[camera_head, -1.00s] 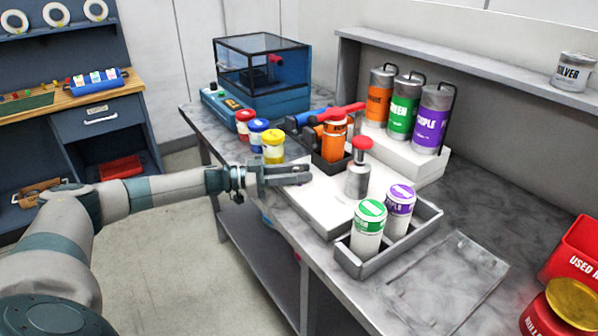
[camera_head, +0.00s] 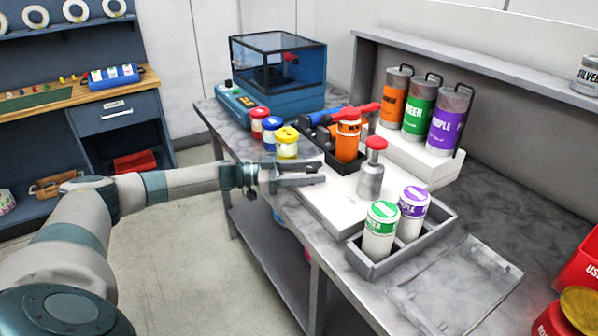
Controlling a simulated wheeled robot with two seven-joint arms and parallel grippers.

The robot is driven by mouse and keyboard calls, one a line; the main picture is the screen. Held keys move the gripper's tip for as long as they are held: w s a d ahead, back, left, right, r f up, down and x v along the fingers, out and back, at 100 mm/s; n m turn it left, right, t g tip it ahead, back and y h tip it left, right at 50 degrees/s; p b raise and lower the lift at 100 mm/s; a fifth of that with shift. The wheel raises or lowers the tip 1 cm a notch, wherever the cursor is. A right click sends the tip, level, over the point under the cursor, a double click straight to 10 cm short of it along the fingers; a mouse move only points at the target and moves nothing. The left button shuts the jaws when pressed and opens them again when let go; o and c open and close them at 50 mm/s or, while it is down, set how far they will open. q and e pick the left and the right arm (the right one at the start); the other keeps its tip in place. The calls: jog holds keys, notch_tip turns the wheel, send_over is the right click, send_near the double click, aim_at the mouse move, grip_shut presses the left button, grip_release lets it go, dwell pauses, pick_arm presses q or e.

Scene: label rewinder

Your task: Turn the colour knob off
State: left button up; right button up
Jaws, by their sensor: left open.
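No knob labelled as the colour knob can be made out. A blue machine (camera_head: 282,88) with a clear dark-framed cover stands at the back of the bench; small controls show on its lower front unit (camera_head: 240,105), too small to tell apart. A metal canister with a red top (camera_head: 371,172) stands on the white board. My left gripper (camera_head: 312,174) is open and empty over the bench's left edge, in front of the yellow-lidded jar (camera_head: 287,147) and left of the canister. My right gripper is not in view.
Red-lidded and blue-lidded jars stand behind the yellow one. An orange can (camera_head: 347,142) sits in a black holder beside red-handled and blue-handled tools. A grey tray (camera_head: 372,270) holds green and purple cans. Larger orange, green and purple cylinders (camera_head: 421,105) stand at the back right.

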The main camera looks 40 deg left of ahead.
pick_arm(q)
jog(key=shift+s+a, duration=0.25)
jog(key=shift+a, duration=0.1)
jog(key=b+v, duration=0.4)
jog(key=v, duration=1.2)
jog(key=shift+s+a, duration=0.2)
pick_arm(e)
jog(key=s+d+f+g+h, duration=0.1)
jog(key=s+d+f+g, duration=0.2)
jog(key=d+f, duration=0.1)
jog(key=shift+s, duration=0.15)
